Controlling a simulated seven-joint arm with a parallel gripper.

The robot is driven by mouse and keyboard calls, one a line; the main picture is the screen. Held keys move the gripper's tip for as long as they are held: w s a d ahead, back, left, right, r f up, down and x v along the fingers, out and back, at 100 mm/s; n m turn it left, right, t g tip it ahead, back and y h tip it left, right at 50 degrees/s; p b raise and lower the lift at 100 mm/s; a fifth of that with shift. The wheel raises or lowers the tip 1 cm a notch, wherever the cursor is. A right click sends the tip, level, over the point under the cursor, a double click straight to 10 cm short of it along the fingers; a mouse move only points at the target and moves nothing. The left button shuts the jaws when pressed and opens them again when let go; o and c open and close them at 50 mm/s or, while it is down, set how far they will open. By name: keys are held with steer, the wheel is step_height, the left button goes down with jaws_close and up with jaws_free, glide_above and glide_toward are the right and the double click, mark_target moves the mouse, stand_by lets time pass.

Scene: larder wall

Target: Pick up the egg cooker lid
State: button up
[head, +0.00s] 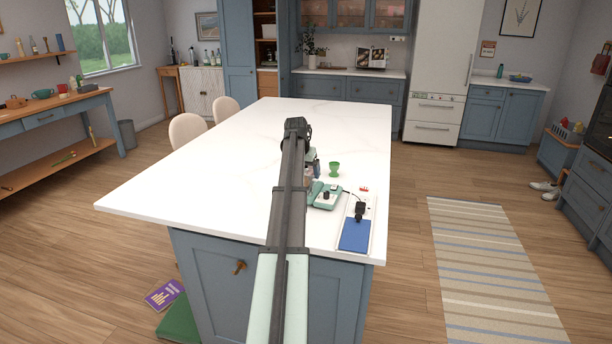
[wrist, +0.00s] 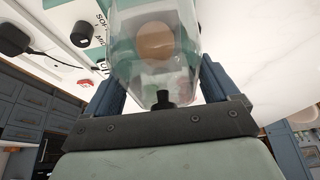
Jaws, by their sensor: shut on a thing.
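In the wrist view, a clear domed egg cooker lid (wrist: 185,75) with a black knob sits between the blue fingers of my gripper (wrist: 165,88), which is shut on it. A brown egg (wrist: 155,41) shows through the clear plastic. The egg cooker base (wrist: 97,10), pale and green with a black dial and lettering, is beside the lid at the upper left. In the head view the green base (head: 327,188) stands on the white island. My arm hides most of the lid there. Whether the lid touches the base is unclear.
A green egg cup (head: 334,169) stands behind the cooker. A white board (head: 371,207) with a blue pad (head: 355,236) and a black plug (head: 360,209) lies to its right, near the island's edge. The island top (head: 215,165) left of my arm is clear.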

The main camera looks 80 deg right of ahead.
step_height(320, 180, up, 16)
steer(key=w+a, duration=0.2)
steer(key=w, duration=0.4)
steer(key=a+f+m, duration=0.1)
steer(key=a+f, duration=0.4)
steer(key=a, duration=0.3)
steer(key=a+f, duration=0.5)
steer(key=a, duration=0.3)
steer(key=shift+f+m+g, duration=0.35)
steer(key=shift+f+m, duration=0.3)
steer(key=shift+f, duration=1.85)
steer(key=shift+f+m+g, duration=0.35)
steer(key=shift+f+m, duration=0.3)
steer(key=shift+f, duration=1.85)
steer(key=shift+f, duration=0.1)
